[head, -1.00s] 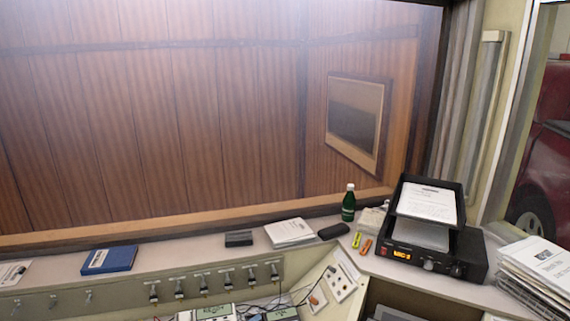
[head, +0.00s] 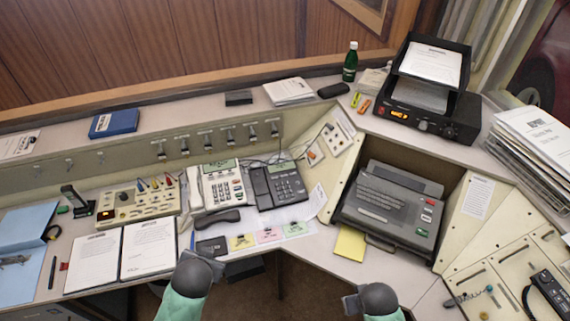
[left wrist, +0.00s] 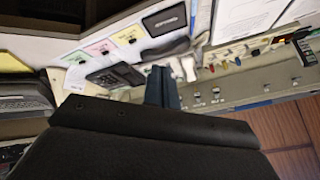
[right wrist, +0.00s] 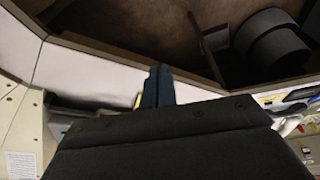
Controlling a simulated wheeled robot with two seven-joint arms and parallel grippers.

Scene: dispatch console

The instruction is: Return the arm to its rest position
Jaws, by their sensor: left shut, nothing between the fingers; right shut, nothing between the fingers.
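My left arm (head: 195,275) comes in at the bottom of the head view, in front of the desk's front edge. In the left wrist view its gripper (left wrist: 162,88) is shut, with the fingers together and empty. My right arm (head: 375,298) shows at the bottom, right of centre, below the yellow note pad. In the right wrist view its gripper (right wrist: 157,88) is also shut and empty. Neither gripper's fingertips can be made out clearly in the head view.
The open notebook (head: 121,252), a dark handset (head: 217,217), a white phone (head: 220,185) and a black phone (head: 278,186) lie on the desk. The grey console (head: 390,205) and yellow pad (head: 349,242) are at the right. Brown floor (head: 300,285) shows between my arms.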

